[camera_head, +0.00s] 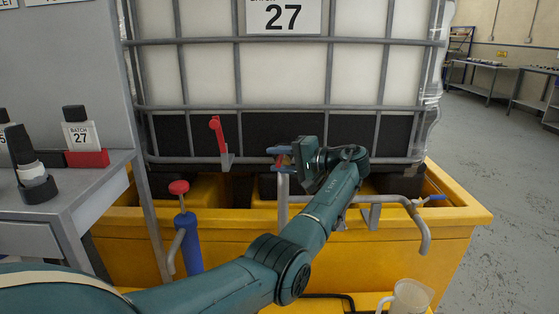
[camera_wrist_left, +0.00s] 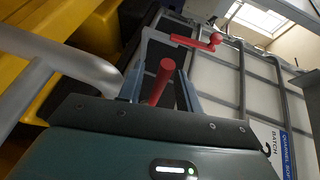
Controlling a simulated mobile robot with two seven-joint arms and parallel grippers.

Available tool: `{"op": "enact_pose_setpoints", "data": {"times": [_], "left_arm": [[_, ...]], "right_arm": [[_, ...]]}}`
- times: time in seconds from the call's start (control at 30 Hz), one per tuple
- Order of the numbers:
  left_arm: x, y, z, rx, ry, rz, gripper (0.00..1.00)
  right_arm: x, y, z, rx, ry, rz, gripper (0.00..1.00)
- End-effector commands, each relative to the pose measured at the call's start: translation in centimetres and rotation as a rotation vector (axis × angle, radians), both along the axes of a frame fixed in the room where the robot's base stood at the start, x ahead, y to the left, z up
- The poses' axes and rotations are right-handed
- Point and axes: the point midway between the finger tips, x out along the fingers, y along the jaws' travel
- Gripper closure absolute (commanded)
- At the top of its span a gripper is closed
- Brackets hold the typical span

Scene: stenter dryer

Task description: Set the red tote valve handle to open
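A red handle (camera_wrist_left: 160,82) stands between the two fingers of my left gripper (camera_wrist_left: 161,88) in the left wrist view. The fingers are apart, with a gap visible on each side of it. In the head view my left gripper (camera_head: 281,155) is at the front of the white caged tote (camera_head: 283,65), with a little red showing at its fingers. A second red lever (camera_head: 218,135) stands upright on a grey bracket to its left; it also shows in the left wrist view (camera_wrist_left: 205,41). I cannot tell the valve's setting. My right gripper is not in view.
A yellow bund (camera_head: 160,240) lies under the tote. A bent grey pipe (camera_head: 424,232) with a blue-handled tap (camera_head: 433,198) is at right. A blue cylinder (camera_head: 188,243) with a red knob stands at left, near a grey bench (camera_head: 90,190). A pale jug (camera_head: 410,298) is in front.

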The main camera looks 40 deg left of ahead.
Motion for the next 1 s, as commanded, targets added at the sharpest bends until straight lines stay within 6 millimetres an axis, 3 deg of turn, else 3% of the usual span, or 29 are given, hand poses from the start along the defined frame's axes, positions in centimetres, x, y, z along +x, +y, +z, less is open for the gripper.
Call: {"op": "enact_pose_setpoints", "data": {"times": [0.33, 0.77, 1.0], "left_arm": [[0.2, -1.1, 0.2, -0.001, 0.0, -0.003, 0.65], [1.4, -10.5, 1.9, 0.0, 0.002, -0.004, 0.65], [1.7, -12.4, 2.2, -0.001, 0.002, -0.001, 0.65]], "right_arm": [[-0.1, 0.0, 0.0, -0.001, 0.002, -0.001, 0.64], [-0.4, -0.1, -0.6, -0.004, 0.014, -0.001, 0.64], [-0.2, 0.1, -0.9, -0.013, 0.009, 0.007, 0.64]]}}
